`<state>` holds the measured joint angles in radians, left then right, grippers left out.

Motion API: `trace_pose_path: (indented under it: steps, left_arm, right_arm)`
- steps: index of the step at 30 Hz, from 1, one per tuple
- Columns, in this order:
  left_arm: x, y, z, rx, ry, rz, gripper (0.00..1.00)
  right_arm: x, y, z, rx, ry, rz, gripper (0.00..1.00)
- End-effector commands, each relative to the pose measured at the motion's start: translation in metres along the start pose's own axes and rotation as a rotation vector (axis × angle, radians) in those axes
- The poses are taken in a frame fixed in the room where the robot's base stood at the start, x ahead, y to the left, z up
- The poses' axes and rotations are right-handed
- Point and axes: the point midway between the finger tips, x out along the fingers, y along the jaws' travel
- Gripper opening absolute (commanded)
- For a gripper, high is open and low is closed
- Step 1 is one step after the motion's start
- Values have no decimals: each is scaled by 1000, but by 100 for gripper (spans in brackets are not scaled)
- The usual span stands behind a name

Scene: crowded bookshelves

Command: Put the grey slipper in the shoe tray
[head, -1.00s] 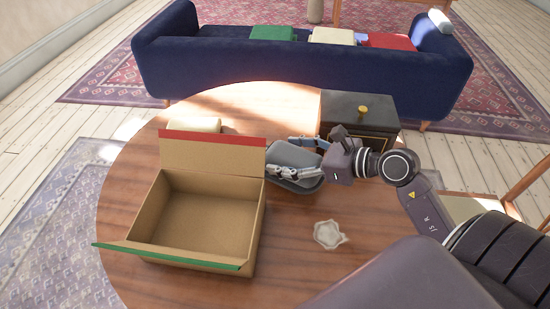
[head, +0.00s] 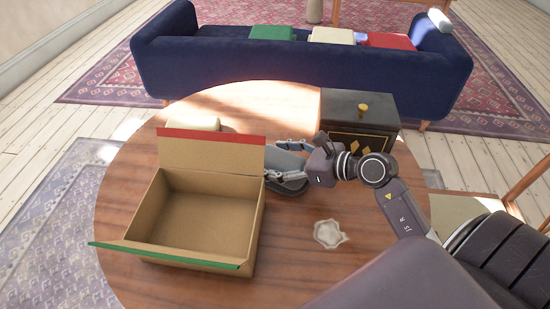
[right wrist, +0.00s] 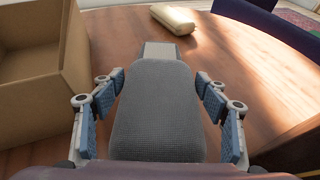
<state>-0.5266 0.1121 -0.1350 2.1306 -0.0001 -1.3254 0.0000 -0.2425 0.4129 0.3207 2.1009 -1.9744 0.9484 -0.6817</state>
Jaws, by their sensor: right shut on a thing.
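The grey slipper shows in the right wrist view (right wrist: 158,112) as a rounded, textured grey shape with a paler far end. In the head view it is partly hidden by my right gripper (head: 287,162), just right of the cardboard box. My right gripper is shut on the slipper, with a blue-padded finger on each side. A dark grey rim (head: 290,188) shows below the fingers; I cannot tell whether it is the sole or something under it. I cannot clearly pick out a shoe tray. My left gripper is out of view.
An open, empty cardboard box (head: 203,213) with a raised red-edged flap stands on the round wooden table (head: 190,287). A crumpled pale dish (head: 328,234) lies in front. A cream object (head: 207,124) sits behind the box.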

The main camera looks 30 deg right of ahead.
Motion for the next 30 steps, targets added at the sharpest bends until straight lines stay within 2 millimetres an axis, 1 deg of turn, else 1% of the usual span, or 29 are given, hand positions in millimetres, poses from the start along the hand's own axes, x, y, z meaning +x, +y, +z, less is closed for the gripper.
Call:
trace_pose_path:
  steps: [2, 3, 7, 8, 16, 20, 23, 30]
  left_arm:
    - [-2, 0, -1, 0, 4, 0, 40]
    - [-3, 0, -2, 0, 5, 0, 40]
    - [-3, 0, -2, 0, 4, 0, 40]
    - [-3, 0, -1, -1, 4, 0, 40]
    - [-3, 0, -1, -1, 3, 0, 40]
    - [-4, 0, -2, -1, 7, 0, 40]
    - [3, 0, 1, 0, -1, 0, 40]
    - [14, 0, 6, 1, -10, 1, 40]
  right_arm:
    - [1, 0, -1, 0, -1, 0, 41]
    - [1, 0, -2, 0, 0, 0, 69]
    - [0, 0, -1, 0, 0, 0, 83]
    - [0, 0, -1, 0, 0, 0, 85]
    - [0, 0, -1, 0, 0, 0, 85]
    - [-1, 0, 2, 0, 0, 0, 85]
    - [-17, 0, 0, 0, 4, -1, 85]
    - [-69, 0, -1, 1, 6, -1, 85]
